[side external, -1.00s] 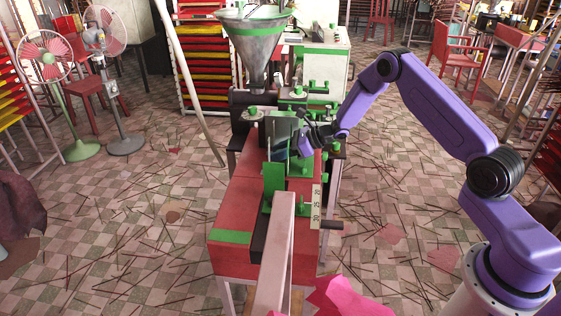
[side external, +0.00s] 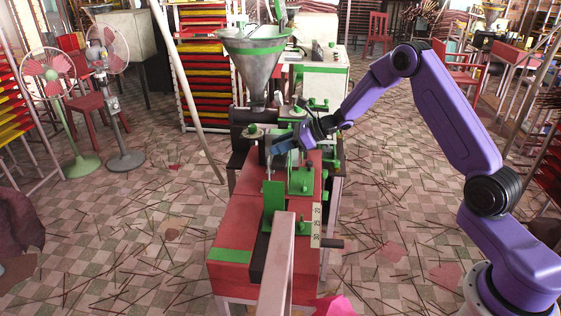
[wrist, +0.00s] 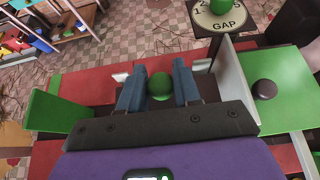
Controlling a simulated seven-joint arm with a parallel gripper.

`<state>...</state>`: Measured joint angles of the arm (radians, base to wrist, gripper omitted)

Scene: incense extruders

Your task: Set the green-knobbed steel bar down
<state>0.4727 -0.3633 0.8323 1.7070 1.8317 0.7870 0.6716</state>
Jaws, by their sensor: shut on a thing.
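My gripper (side external: 283,145) is over the red machine bench in the side view, fingers pointing down and to the left. In the wrist view its two blue fingers (wrist: 158,88) are closed on either side of a round green knob (wrist: 160,86), which is the knob of the steel bar. The bar itself is mostly hidden by the fingers and the wrist. A thin pale upright strip (side external: 268,160) shows just below the fingers in the side view; I cannot tell whether it is the bar or part of the machine.
The red bench (side external: 232,235) carries an upright green plate (side external: 273,203) and green fittings (side external: 302,181) near my gripper. A steel funnel (side external: 254,65) stands behind. The wrist view shows a round GAP dial (wrist: 222,18) and a green slab (wrist: 275,88) on the right.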

